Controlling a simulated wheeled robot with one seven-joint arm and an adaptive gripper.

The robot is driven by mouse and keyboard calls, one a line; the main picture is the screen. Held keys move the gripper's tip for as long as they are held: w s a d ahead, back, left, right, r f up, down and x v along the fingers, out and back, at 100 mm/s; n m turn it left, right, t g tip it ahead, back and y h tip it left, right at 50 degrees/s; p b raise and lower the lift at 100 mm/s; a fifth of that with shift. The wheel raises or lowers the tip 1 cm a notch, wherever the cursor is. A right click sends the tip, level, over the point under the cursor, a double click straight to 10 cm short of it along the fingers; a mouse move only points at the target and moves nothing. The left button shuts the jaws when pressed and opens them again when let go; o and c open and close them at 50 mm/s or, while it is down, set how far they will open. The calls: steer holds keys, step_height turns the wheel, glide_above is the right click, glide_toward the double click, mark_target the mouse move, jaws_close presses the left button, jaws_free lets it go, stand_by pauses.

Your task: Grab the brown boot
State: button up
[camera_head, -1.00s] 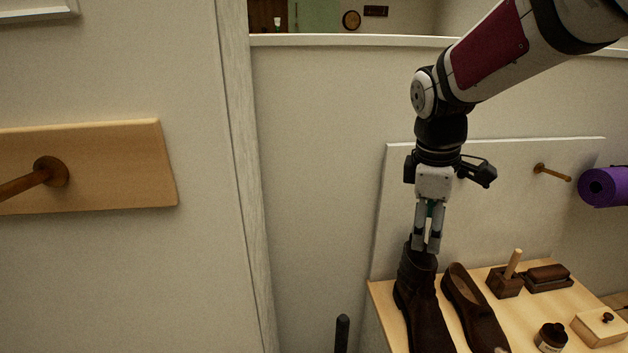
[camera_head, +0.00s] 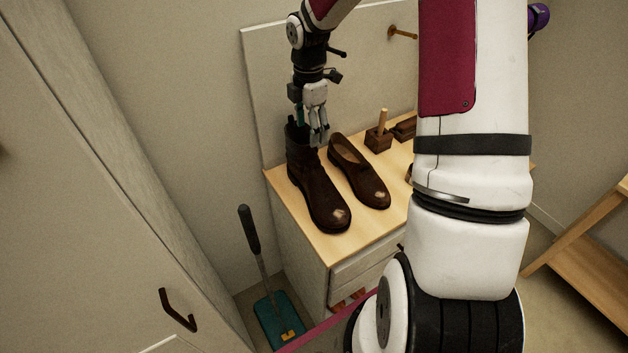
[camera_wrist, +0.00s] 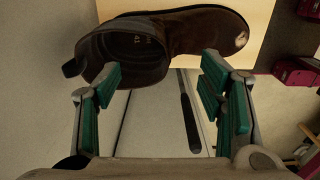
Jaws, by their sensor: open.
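The dark brown ankle boot (camera_head: 318,188) stands upright on the light wooden cabinet top, toe pointing to the front, with a pale scuffed patch on its toe. In the wrist view the boot (camera_wrist: 185,32) lies across the top, its open collar facing the camera. My gripper (camera_head: 318,138) is open and empty at the boot's upper end, fingers pointing down. In the wrist view my gripper (camera_wrist: 160,75) has its teal-padded fingers wide apart; the left one overlaps the collar's edge. Whether a finger touches the boot I cannot tell.
A brown low shoe (camera_head: 360,178) stands close to the boot's right. A brush in a wooden block (camera_head: 379,137) sits behind it on the cabinet top (camera_head: 340,245). A long-handled tool with a teal head (camera_head: 278,322) stands on the floor at left. A backboard rises behind.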

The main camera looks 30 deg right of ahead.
mark_target(309, 148)
steer(key=shift+a+f+p, duration=0.1)
steer(key=shift+f+p, duration=0.3)
steer(key=shift+f, duration=3)
steer(key=shift+c, duration=0.3)
